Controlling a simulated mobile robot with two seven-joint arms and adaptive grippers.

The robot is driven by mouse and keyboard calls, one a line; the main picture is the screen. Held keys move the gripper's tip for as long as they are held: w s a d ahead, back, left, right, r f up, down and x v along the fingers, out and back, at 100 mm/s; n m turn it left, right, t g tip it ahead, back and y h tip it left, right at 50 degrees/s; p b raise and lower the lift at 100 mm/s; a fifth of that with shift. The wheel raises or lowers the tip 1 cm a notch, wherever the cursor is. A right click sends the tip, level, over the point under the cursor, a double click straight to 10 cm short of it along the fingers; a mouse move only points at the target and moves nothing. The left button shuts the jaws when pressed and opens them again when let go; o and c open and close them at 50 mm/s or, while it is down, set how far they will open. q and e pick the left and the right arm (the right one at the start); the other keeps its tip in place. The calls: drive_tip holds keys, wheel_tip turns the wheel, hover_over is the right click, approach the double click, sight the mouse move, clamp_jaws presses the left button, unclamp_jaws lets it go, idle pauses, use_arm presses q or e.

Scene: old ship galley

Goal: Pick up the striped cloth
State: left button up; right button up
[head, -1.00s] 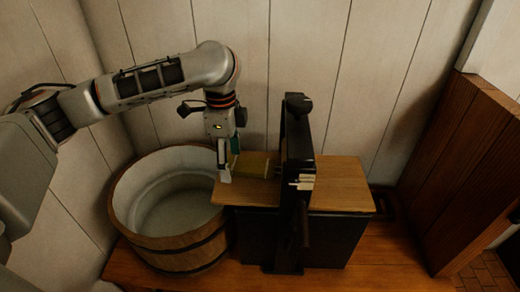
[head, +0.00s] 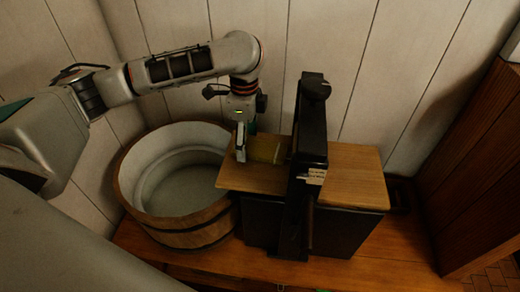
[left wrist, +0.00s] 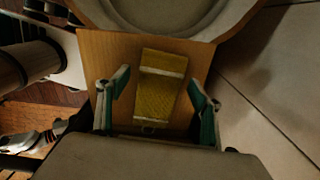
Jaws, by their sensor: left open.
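The striped cloth (head: 265,149) is a small folded yellow-olive piece with pale bands. It lies flat on the left part of a wooden board (head: 237,179). In the left wrist view the cloth (left wrist: 158,98) lies between the two green fingers, with bare board (left wrist: 105,55) around it. My left gripper (head: 246,142) is open and empty, pointing down over the board at the cloth's left end. In the left wrist view the fingers of the left gripper (left wrist: 158,82) stand apart on either side of the cloth. My right gripper is not in view.
A wooden tub (head: 190,233) with a pale inside stands close to the board's left end. A tall black frame (head: 312,130) rises across the board just right of the cloth. Plank walls (head: 345,60) stand behind. A brown wooden panel (head: 475,165) is at the right.

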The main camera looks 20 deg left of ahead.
use_arm(q)
drive_tip(key=shift+f, duration=0.3)
drive_tip(key=c, duration=1.3)
drive_tip(key=shift+a+r, duration=0.4)
drive_tip(key=s+a+r, duration=0.3)
drive_tip(key=a+r, duration=0.4)
drive_tip(key=a, duration=0.5)
drive_tip(key=shift+n, duration=0.5)
drive_tip(key=d+f, duration=0.1)
drive_tip(key=d, duration=0.3)
drive_tip(key=d+f, duration=0.2)
drive_tip(key=d, duration=0.2)
drive_tip(key=d+f, duration=0.1)
drive_tip(key=d, duration=0.3)
drive_tip(key=shift+f, duration=0.4)
drive_tip(key=shift+w+d+f, duration=0.1)
drive_tip(key=shift+d+f, duration=0.1)
drive_tip(key=shift+f, duration=0.45)
drive_tip(key=shift+w+d+f, duration=0.1)
drive_tip(key=shift+d+f, duration=0.05)
drive_tip(key=shift+f, duration=0.45)
